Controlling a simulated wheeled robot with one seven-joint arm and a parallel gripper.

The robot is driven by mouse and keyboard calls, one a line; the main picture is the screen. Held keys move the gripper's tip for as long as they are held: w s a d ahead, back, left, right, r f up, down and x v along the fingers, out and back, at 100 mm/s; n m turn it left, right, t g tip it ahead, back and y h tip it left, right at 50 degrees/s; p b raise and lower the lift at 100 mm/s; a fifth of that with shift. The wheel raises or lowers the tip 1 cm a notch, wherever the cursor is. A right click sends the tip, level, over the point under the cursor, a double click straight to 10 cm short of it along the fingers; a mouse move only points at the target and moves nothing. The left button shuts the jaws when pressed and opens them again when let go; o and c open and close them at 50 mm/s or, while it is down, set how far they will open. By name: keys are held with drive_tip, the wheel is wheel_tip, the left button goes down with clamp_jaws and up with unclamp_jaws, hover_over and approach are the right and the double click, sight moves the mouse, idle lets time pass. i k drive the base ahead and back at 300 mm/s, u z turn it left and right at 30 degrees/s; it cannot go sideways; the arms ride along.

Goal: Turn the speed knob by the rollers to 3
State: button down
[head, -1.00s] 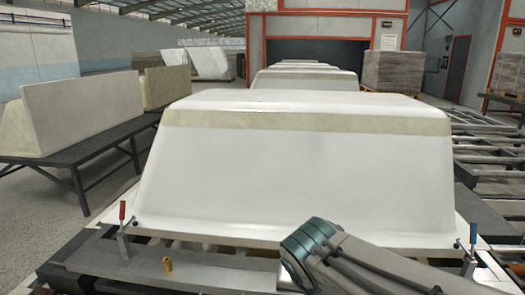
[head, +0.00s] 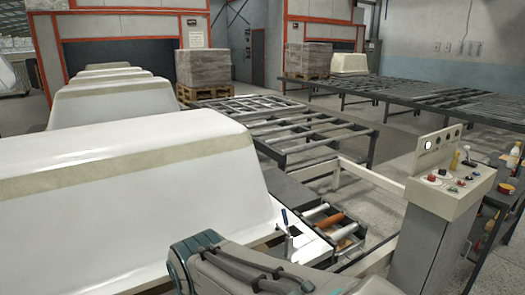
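A grey control cabinet (head: 420,240) stands at the right in the head view, with a cream sloped panel (head: 452,185) on top. The panel carries several small knobs and buttons, some red; a red one (head: 431,178) is at its left. I cannot tell which is the speed knob, nor read any marks. The rollers (head: 330,220), one orange among pale ones, lie left of the cabinet. My arm shows at the bottom centre, left of the cabinet and apart from it. My gripper is out of view.
A large white tub shell (head: 140,200) fills the left, with more shells behind it. Metal roller frames (head: 300,130) stretch across the middle and back. A dark bench with bottles (head: 500,165) stands right of the cabinet. Wrapped pallets (head: 203,70) stand at the back.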

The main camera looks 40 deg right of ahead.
sight(441, 172)
drive_tip(key=z, duration=3.15)
drive_tip(key=i, duration=1.6)
drive_tip(key=u, duration=0.3)
drive_tip(key=i, duration=1.35)
drive_tip(key=u, duration=0.75)
